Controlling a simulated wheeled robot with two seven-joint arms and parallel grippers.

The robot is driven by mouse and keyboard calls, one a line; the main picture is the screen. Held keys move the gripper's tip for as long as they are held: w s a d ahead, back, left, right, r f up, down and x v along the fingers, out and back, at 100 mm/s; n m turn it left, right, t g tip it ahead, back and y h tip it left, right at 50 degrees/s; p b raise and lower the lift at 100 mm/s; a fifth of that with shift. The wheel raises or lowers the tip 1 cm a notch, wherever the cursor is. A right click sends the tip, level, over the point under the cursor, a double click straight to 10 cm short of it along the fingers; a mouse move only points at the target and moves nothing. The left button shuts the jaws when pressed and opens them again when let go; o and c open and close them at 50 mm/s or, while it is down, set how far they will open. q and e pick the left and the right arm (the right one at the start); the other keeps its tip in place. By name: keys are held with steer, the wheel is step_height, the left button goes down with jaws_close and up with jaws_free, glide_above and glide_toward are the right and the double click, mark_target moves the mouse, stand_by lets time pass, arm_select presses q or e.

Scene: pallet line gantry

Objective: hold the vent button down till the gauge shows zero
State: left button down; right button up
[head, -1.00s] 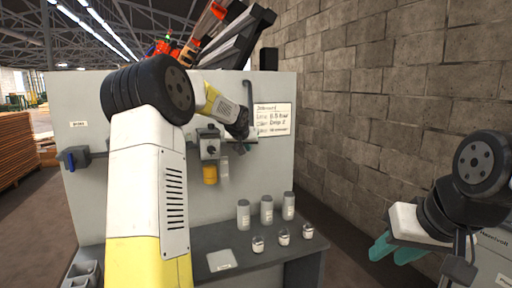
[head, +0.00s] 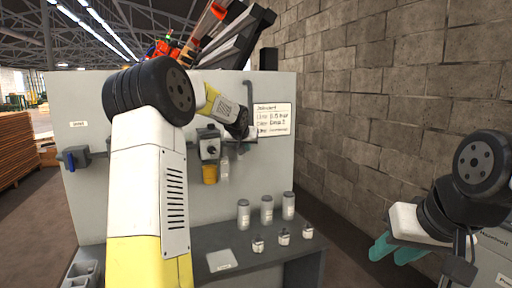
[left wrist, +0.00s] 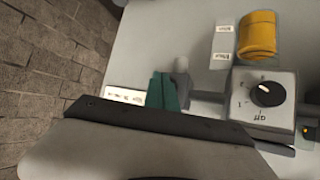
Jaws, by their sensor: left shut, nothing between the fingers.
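My left gripper (left wrist: 161,91) is shut and empty. Its teal fingers are in front of the grey panel, beside a small pale rounded knob (left wrist: 181,66) on the pipe; I cannot tell whether they touch it. In the head view my own forearm and wrist mostly hide these fingers. The grey box with a dial (left wrist: 264,96) is to their right, and it also shows in the head view (head: 208,146). I cannot make out the vent button or a gauge reading. My right gripper (head: 395,250) is low at the right, far from the panel, its teal fingers partly visible.
Several grey canisters and small jars stand on the bench (head: 262,262) below. A written notice (head: 273,119) is on the panel (head: 100,190). A blue-handled valve (head: 70,160) is at its left. A block wall (head: 390,90) rises at right.

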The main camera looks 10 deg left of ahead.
arm_select(q)
steer(key=shift+w+a, duration=0.5)
steer(key=shift+w, duration=0.1)
stand_by(3.6)
steer(key=shift+d, duration=0.1)
stand_by(1.0)
steer(key=shift+s+d, duration=0.5)
steer(key=shift+s, duration=0.3)
steer(key=s+d, duration=0.1)
steer(key=s, duration=0.1)
steer(key=s+d, duration=0.2)
steer(key=shift+s, duration=0.1)
stand_by(0.3)
